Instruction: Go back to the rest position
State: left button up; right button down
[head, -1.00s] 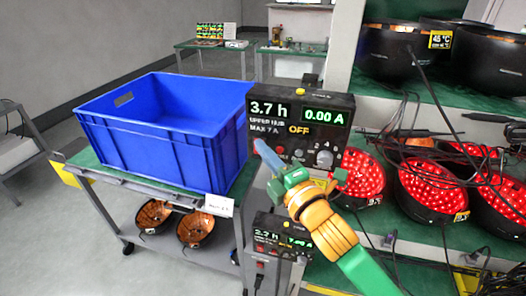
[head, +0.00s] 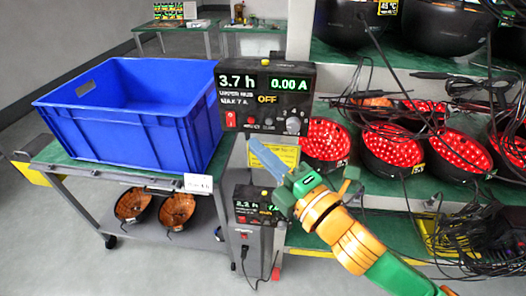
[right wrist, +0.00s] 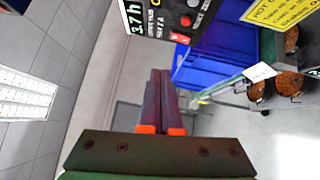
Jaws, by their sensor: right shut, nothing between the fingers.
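My right gripper (head: 268,160) is in front of the rack, just below the upper power hub (head: 265,98). In the right wrist view its two fingers (right wrist: 160,100) are pressed together with nothing between them. The hub's display reads 3.7 h, 0.00 A and OFF, and a red switch shows at its lower left. The hub also shows at the top of the right wrist view (right wrist: 180,18). The gripper appears apart from the hub. My left gripper is not in view.
A blue crate (head: 120,125) stands on a cart (head: 85,180) at left, with two copper-coloured bowls (head: 176,210) on its lower shelf. Red-lit lamps (head: 392,150) and tangled black cables (head: 440,100) fill the rack at right. A lower hub (head: 252,205) hangs below. Grey floor is free at left.

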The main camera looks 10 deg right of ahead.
jog(key=shift+s+d, duration=0.1)
jog(key=shift+s, duration=0.35)
